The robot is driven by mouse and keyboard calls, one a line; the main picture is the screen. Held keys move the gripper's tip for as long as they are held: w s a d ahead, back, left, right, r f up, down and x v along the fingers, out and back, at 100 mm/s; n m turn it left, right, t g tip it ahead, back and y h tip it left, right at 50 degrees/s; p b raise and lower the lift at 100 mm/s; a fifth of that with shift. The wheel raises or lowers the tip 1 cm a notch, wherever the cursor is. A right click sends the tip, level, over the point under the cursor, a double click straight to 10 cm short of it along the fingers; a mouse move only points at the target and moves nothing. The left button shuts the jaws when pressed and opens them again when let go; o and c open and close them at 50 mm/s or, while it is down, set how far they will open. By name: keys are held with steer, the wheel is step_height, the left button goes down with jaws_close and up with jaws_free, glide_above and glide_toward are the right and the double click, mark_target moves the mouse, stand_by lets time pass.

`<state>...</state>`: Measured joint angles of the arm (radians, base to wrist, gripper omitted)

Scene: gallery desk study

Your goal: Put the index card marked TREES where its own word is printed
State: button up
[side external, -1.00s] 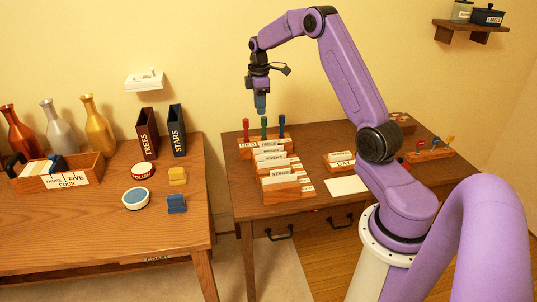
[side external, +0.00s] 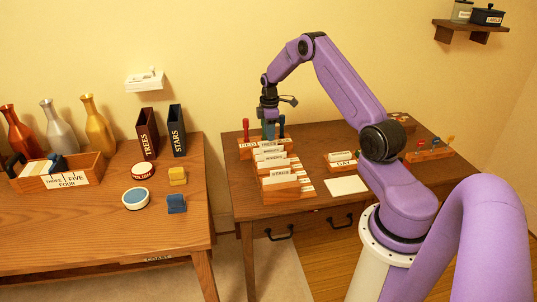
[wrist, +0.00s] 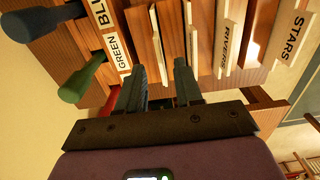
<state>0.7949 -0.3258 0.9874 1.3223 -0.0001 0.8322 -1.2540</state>
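A wooden card rack (side external: 283,192) on the right desk holds several upright white cards behind printed slots; the front one (side external: 281,173) reads STARS. In the wrist view, RIVERS (wrist: 229,42) and STARS (wrist: 291,38) labels are readable on the rack. I cannot make out a card reading TREES. My gripper (side external: 270,134) points down at the back of the rack, beside the coloured pegs. In the wrist view its fingers (wrist: 161,68) are apart, with a white card edge (wrist: 157,38) showing between them; contact cannot be told.
A blue-handled peg (wrist: 35,22) and a green-handled peg (wrist: 80,80) stand close to the fingers. A smaller card holder (side external: 342,166) and blank white sheet (side external: 346,185) lie to the right. A dark TREES binder (side external: 147,134) stands on the left desk.

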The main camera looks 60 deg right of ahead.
mark_target(268, 144)
steer(key=shift+w+a+f, duration=0.1)
steer(key=shift+w+f, duration=0.05)
steer(key=shift+f, duration=2.75)
jaws_close()
